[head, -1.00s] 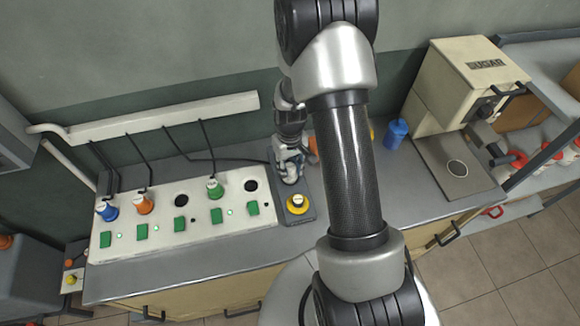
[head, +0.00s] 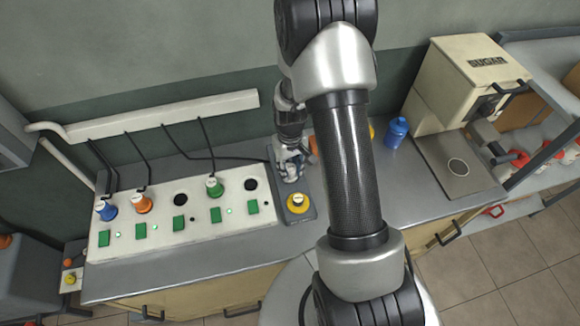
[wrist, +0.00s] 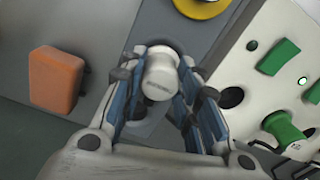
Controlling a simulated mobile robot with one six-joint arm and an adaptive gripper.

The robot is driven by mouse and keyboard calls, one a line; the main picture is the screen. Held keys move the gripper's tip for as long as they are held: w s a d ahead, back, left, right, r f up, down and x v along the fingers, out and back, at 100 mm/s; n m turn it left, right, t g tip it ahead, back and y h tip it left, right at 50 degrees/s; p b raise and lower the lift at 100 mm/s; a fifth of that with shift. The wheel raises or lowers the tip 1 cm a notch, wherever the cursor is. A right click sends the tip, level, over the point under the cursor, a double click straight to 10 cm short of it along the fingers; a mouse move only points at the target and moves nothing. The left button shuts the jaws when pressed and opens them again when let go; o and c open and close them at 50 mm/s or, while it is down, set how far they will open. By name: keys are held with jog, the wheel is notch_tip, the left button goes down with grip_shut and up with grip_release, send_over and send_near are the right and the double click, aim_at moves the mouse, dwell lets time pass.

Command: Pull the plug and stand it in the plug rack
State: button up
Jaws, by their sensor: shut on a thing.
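My gripper (wrist: 158,92) is shut on a pale, round-topped plug (wrist: 158,80), with one blue-sided finger on each side of it. The plug is over a grey plate (wrist: 225,30) beside the white socket panel. Whether it is seated in that plate or lifted clear cannot be told. In the head view my gripper (head: 291,168) is just right of the panel (head: 225,228), and its fingers mostly hide the plug. A dark cable (head: 235,158) runs along the wall side towards my gripper. I cannot tell which fixture is the plug rack.
The panel holds a blue plug (head: 106,209), an orange plug (head: 141,203) and a green plug (head: 214,187), with green switches and two open black holes. A yellow knob (head: 297,202) is in front of my gripper. An orange block (wrist: 57,78) and a blue bottle (head: 396,132) stand nearby.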

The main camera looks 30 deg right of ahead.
jog(key=shift+f, duration=0.2)
jog(key=o, duration=0.8)
jog(key=shift+r, duration=0.1)
jog(key=shift+r+p, duration=3.8)
jog(key=shift+r, duration=1.65)
